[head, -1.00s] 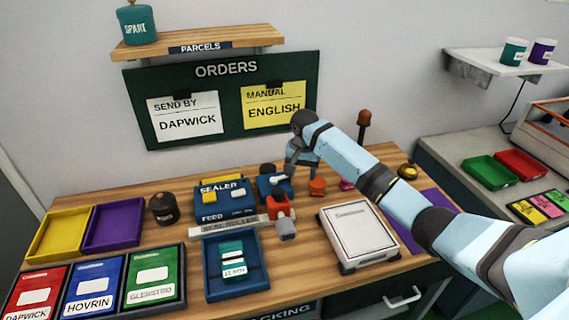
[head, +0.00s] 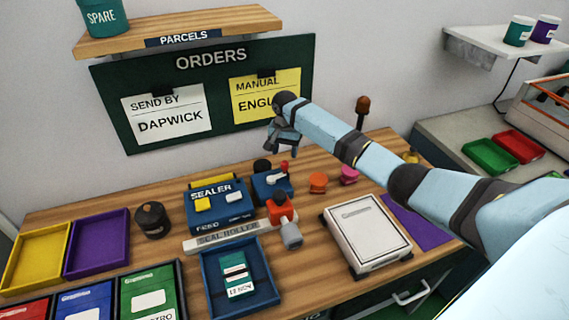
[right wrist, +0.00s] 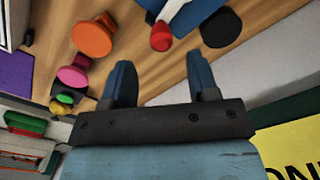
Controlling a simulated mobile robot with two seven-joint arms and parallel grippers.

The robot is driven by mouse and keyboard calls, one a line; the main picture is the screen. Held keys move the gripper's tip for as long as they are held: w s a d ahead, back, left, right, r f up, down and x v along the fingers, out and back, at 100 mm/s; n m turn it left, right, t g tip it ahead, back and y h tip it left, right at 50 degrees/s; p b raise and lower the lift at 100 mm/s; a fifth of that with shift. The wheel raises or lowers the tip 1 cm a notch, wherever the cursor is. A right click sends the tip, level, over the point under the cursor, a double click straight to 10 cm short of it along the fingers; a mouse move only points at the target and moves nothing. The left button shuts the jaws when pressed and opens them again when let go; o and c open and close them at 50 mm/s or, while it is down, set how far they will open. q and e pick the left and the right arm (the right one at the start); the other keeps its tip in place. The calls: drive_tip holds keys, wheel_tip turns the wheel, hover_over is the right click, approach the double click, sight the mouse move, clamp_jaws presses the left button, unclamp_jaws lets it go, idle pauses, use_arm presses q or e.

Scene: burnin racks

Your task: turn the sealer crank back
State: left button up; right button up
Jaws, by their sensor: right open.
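The blue sealer (head: 218,205) stands on the wooden bench behind a grey strip marked SEAL ROLLER (head: 220,236). At its right is a red block with a grey cylindrical handle (head: 291,236) pointing toward the front. Behind that is a small blue unit (head: 272,183) with a red-tipped lever (head: 284,166). I cannot tell for certain which of the two is the crank. My right gripper (head: 282,149) is open and empty, raised above and behind the blue unit. In the right wrist view the red lever tip (right wrist: 161,37) lies beyond the open fingers (right wrist: 163,88), apart from them. My left gripper is out of view.
An orange stamp-like piece (head: 318,182) and a pink one (head: 349,175) stand right of the blue unit. A white scale-like box (head: 365,232) is further right. A blue tray (head: 270,292) holds a green packet. The orders board (head: 225,62) hangs close behind my gripper.

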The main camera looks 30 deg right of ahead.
sight(285, 161)
wheel_tip(285, 161, down, 6)
drive_tip(key=shift+w+f, duration=0.1)
drive_tip(key=shift+f, duration=0.1)
drive_tip(key=shift+c, duration=0.2)
drive_tip(key=c, duration=0.9)
